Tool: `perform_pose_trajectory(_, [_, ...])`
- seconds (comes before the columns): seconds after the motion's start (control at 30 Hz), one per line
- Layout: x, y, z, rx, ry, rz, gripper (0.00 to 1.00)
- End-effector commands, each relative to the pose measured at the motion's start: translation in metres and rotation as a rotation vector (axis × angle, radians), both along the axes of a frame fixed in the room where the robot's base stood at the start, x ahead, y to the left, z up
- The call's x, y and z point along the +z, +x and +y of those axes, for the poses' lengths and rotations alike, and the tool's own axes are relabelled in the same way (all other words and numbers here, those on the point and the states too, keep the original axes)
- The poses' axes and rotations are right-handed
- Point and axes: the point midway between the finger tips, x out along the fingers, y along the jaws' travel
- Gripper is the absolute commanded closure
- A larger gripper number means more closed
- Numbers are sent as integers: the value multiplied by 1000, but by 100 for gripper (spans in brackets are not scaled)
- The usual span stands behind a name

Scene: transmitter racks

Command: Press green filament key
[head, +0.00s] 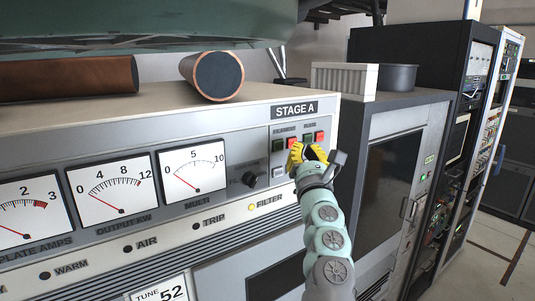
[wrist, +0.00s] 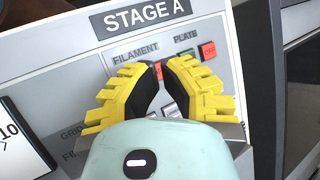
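The green filament key (head: 279,145) sits at the left of the key row under the STAGE A plate in the head view, with a red key (head: 291,142) beside it. My gripper (head: 307,150) has yellow ribbed fingers and is just in front of the panel, below and right of the green filament key. In the wrist view its two fingertips (wrist: 162,68) have a narrow gap between them, with nothing held. The red filament key (wrist: 159,71) shows in that gap. The left finger appears to hide the green filament key there. Contact with the panel cannot be told.
The plate keys, green (wrist: 188,56) and red (wrist: 208,49), lie right of the filament pair. A black knob (head: 249,179) and meters are left of my gripper. A copper-edged cylinder (head: 218,76) lies on top. A dark cabinet (head: 390,180) stands at the right.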

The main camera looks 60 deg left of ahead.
Motion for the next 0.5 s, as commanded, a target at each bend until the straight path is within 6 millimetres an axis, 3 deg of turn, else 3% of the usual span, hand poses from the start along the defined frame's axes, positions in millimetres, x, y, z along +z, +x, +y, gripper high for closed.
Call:
perform_pose_trajectory(0.2, [-3, 0, 24, 2, 2, 3, 100])
perform_pose_trajectory(0.5, [0, 1, 34, -3, -1, 0, 100])
